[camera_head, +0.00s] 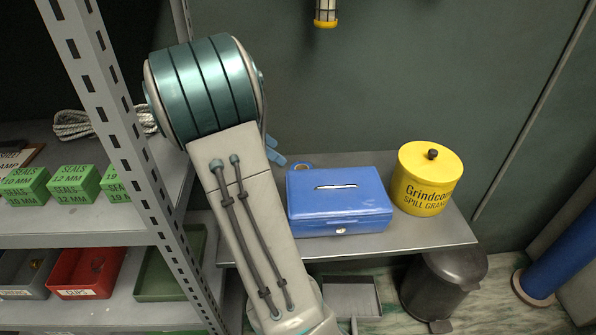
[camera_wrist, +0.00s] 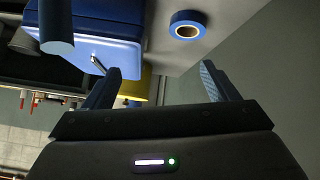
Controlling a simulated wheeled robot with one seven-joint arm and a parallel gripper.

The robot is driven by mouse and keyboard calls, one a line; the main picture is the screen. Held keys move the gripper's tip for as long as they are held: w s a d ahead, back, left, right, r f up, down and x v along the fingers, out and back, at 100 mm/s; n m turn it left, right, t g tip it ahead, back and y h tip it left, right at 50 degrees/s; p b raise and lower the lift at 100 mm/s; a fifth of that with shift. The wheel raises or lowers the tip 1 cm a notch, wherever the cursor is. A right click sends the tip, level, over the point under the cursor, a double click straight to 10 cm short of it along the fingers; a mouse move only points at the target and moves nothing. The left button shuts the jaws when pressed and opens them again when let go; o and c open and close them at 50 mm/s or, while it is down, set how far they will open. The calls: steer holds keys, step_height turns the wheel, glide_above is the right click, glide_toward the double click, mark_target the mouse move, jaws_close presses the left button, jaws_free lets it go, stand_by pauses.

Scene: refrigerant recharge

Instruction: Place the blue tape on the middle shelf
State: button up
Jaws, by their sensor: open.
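The blue tape (camera_wrist: 187,27) is a roll lying on the grey bench, near the top of the wrist view. In the head view only part of it (camera_head: 301,165) shows behind the blue cash box. My gripper (camera_wrist: 162,78) is open and empty, its fingers apart, with the tape beyond the fingertips and not between them. In the head view my arm hides most of the gripper; a blue finger (camera_head: 275,158) shows. A grey shelf rack stands at left, with a shelf (camera_head: 90,222) of green seal boxes above a lower shelf of bins; which is the middle shelf I cannot tell.
The blue cash box (camera_head: 340,203) and a yellow canister (camera_head: 426,180) stand on the bench (camera_head: 430,238). The rack's perforated post (camera_head: 130,160) stands between my arm and the shelves. Green boxes (camera_head: 73,184) and coiled rope (camera_head: 75,124) occupy the shelf. A dark bin (camera_head: 440,285) stands on the floor.

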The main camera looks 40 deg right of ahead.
steer(key=w+f+m, duration=0.2)
steer(key=w+m, duration=0.1)
steer(key=w, duration=0.2)
glide_toward(297, 165)
steer(key=s+f, duration=0.1)
steer(key=s+d+f, duration=0.1)
steer(key=f, duration=0.1)
steer(key=shift+s, duration=0.25)
steer(key=shift+s+r+b+x, duration=0.1)
steer(key=shift+b+x, duration=0.1)
steer(key=shift+x, duration=0.7)
steer(key=shift+s+r+b+x, duration=0.1)
steer(key=shift+r+b+x, duration=0.1)
steer(key=shift+x, duration=0.7)
steer(key=shift+s+r+b+x, duration=0.1)
steer(key=shift+s+b+x, duration=0.1)
steer(key=shift+x, duration=0.65)
steer(key=shift+d, duration=0.2)
steer(key=c, duration=1.1)
steer(key=shift+w, duration=0.1)
steer(key=shift+c, duration=0.2)
